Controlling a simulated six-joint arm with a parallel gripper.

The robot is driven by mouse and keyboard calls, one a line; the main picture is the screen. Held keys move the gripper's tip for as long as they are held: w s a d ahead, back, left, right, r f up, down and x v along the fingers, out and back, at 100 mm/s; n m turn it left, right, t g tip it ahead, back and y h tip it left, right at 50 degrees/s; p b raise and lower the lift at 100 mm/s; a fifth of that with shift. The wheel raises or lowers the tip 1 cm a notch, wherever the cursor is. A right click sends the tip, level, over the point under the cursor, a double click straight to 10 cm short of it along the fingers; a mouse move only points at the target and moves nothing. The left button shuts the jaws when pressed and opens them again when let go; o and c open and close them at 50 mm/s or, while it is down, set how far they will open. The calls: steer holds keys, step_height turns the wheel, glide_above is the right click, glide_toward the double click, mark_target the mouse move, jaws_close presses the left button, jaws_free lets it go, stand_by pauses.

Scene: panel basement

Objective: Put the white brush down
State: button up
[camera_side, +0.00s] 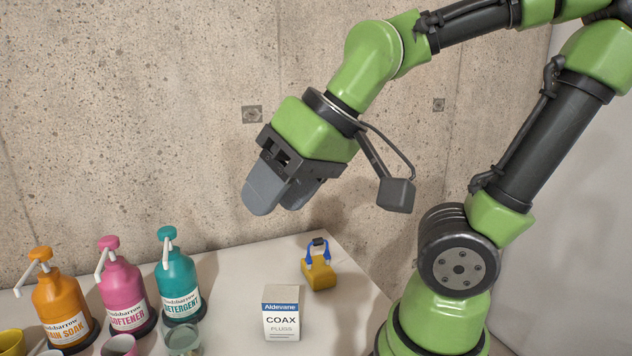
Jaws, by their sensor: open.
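I see no white brush in the side view, neither in my gripper nor on the visible part of the table (235,275). My gripper (279,204) is open and hangs above the back of the table, tilted down to the left. Its two grey fingers overlap in this view, and I see nothing held between them.
Orange (62,305), pink (122,288) and teal (177,283) pump bottles stand at left. A yellow cup (11,343), pink cup (119,346) and clear glass (184,341) stand in front. A white box (281,314) and a yellow, blue-handled object (319,274) stand right.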

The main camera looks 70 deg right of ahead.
steer(key=shift+m+t, duration=0.3)
steer(key=shift+m, duration=0.5)
steer(key=s, duration=0.2)
steer(key=s+d+r, duration=0.1)
steer(key=shift+s, duration=0.4)
